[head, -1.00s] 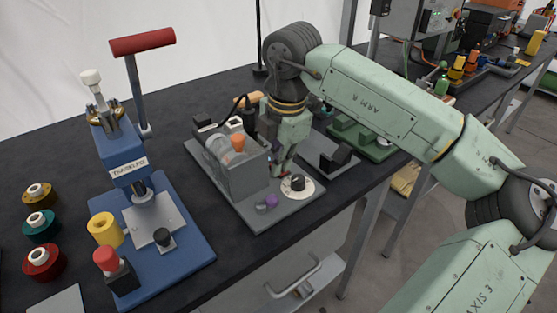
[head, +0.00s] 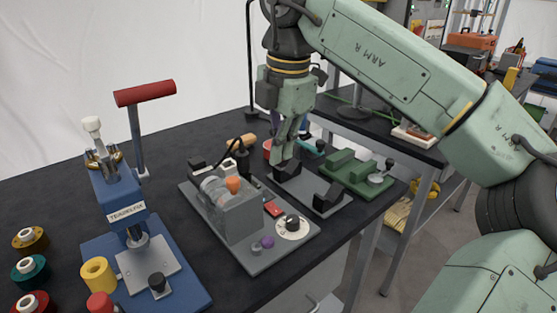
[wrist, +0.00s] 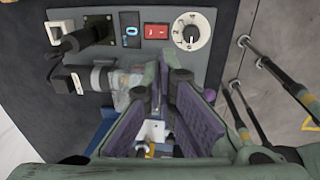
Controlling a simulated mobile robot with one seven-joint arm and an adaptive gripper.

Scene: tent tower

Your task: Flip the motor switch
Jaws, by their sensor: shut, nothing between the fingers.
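The motor unit is a grey box on a grey base plate (head: 275,258). A red rocker switch (head: 274,208) lies on the plate beside the box. It also shows in the wrist view (wrist: 156,31), between a blue-and-white switch (wrist: 131,36) and a white round dial (wrist: 192,31). The dial also shows in the head view (head: 292,226). My gripper (head: 286,160) is shut and empty, pointing down behind the unit, over a black-blocked stand. In the wrist view my gripper's fingers (wrist: 165,75) reach below the switches, apart from them. Which switch drives the motor cannot be told.
A blue press (head: 120,210) with a red handle stands to the left, with coloured spools beside it. The grey stand (head: 322,204) with black blocks and a green fixture (head: 352,173) are right of the unit. A black plug and cable (wrist: 80,40) sit by the switches.

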